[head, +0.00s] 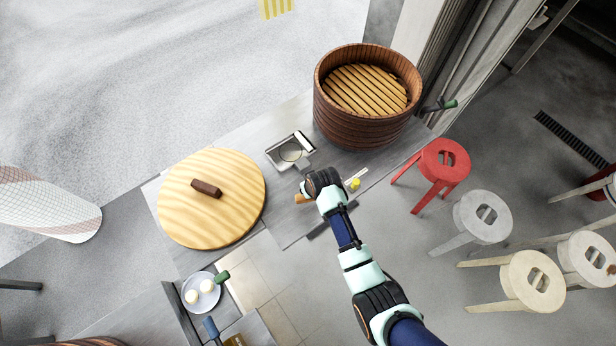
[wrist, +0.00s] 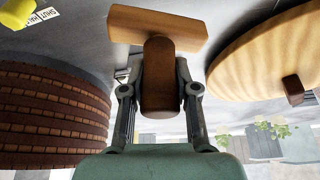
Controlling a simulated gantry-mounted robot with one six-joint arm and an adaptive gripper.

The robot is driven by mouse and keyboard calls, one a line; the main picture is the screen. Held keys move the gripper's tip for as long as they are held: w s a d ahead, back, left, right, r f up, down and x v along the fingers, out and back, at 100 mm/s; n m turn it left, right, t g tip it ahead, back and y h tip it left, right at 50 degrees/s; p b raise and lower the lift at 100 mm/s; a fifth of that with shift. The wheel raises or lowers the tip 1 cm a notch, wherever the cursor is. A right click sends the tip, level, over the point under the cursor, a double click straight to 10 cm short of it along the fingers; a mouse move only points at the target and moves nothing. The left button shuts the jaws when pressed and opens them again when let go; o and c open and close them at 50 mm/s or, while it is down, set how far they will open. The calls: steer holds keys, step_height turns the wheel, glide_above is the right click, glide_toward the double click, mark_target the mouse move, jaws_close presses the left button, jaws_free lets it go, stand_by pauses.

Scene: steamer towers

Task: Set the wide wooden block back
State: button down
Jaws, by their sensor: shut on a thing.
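The wide wooden block (wrist: 150,25) is light tan and has a dark brown round handle (wrist: 158,75). My gripper (wrist: 158,88) is shut on this handle, with one finger on each side, and the block lies across beyond the fingertips. In the head view my gripper (head: 312,190) is over the grey counter, and only a small tan end of the block (head: 301,199) shows; the rest is hidden by the gripper. I cannot tell whether the block touches the counter.
A large round steamer (head: 366,130) with a slatted inside stands up and right of my gripper. A round wooden lid (head: 230,225) with a brown handle lies left. A metal pan (head: 290,152) sits between them. A plate with two white buns (head: 201,308) is lower left. Stools (head: 440,158) stand right.

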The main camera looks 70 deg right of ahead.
steer(key=shift+r+p, duration=0.1)
steer(key=shift+p, duration=0.2)
steer(key=shift+f+b, duration=2.15)
steer(key=shift+f, duration=0.95)
steer(key=shift+f+b, duration=0.35)
steer(key=shift+f, duration=0.15)
steer(key=c, duration=0.8)
jaws_free()
steer(key=v, duration=1.2)
steer(key=shift+w, duration=0.15)
